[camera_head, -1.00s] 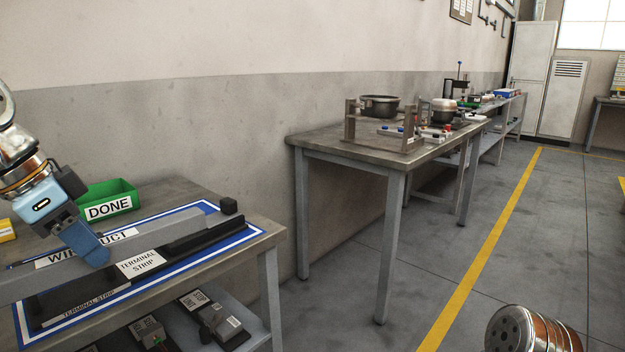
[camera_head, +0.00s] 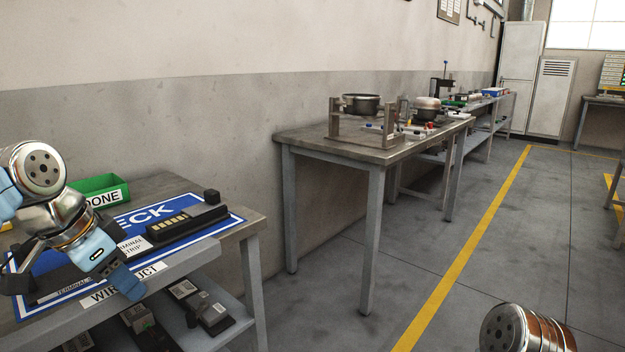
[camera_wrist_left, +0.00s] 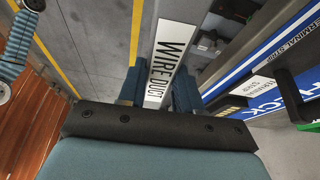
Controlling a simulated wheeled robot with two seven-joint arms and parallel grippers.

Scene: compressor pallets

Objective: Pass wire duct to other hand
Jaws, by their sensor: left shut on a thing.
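The wire duct (camera_head: 188,260) is a long grey bar with a white label. In the head view it slants in front of the near bench's front edge, its far end towards the right. My left gripper (camera_head: 128,284) is shut on it near the label, and its finger covers part of the lettering. My right gripper is not in the head view; only a rounded metal part of my arm shows at the bottom right.
The near bench has a blue mat (camera_head: 208,232) with black terminal strips (camera_head: 188,222) and a green DONE bin (camera_head: 100,190). Dark devices (camera_head: 205,308) sit on its lower shelf. A second table (camera_head: 340,148) holds pots and a stand. The floor to the right is clear.

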